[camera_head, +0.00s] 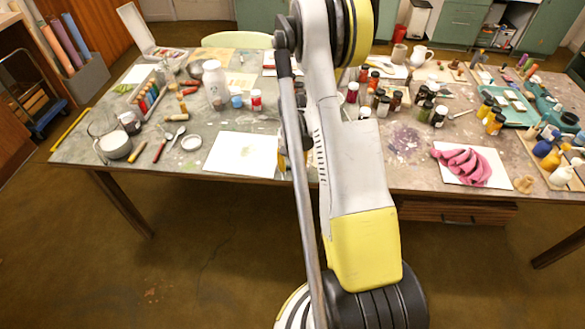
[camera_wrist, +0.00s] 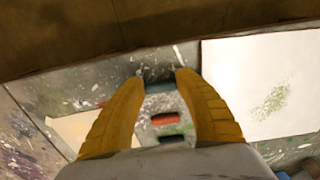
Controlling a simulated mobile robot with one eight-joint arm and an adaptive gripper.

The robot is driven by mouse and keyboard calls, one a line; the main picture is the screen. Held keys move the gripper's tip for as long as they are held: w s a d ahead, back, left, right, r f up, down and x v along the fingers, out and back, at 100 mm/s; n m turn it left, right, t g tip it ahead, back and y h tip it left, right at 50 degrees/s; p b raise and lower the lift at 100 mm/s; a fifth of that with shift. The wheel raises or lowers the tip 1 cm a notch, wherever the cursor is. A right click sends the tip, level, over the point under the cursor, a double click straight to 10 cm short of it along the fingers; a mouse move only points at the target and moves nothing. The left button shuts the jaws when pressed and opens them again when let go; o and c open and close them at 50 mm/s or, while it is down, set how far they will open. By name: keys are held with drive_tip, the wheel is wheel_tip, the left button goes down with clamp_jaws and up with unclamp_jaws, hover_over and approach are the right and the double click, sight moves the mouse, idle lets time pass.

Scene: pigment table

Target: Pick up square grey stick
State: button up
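My gripper (camera_wrist: 161,76) shows in the wrist view with two yellow ridged fingers apart, pointing at the table's edge. Between the fingertips is a small dark grey squarish piece (camera_wrist: 159,74), which may be the square grey stick. A paler grey-blue piece lies just below it. I cannot tell whether either finger touches the grey piece. A short red-orange piece (camera_wrist: 165,119) and a dark green one (camera_wrist: 170,131) lie further back between the fingers.
A speckled white sheet (camera_wrist: 268,85) lies close on the right in the wrist view, and a cream sheet (camera_wrist: 80,130) on the left. The head view shows the cluttered table (camera_head: 190,172), with bottles, jars, a pink cloth (camera_head: 463,166) and a teal tray (camera_head: 520,117).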

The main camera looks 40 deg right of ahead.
sight(294, 168)
idle(0.3)
wheel_tip(294, 168, up, 4)
drive_tip(key=shift+r+p, duration=0.1)
drive_tip(key=shift+p, duration=0.9)
drive_tip(key=s+d+r+p, duration=0.3)
drive_tip(key=s+d+r, duration=0.3)
drive_tip(key=s+d, duration=0.2)
drive_tip(key=shift+d+r, duration=0.2)
drive_tip(key=shift+r, duration=0.2)
drive_tip(key=shift+o, duration=0.5)
drive_tip(key=shift+c, duration=0.5)
drive_tip(key=w+a+f+n+b, duration=0.2)
drive_tip(key=n, duration=0.1)
drive_tip(key=w+a+f+n+b, duration=0.2)
drive_tip(key=w+a+n+b, duration=0.1)
drive_tip(key=w+a+f+n+b, duration=0.2)
drive_tip(key=a+n+b, duration=0.1)
drive_tip(key=shift+w+f, duration=0.35)
drive_tip(key=shift+f, duration=0.05)
drive_tip(key=shift+f+b, duration=1.05)
drive_tip(key=shift+f, duration=0.9)
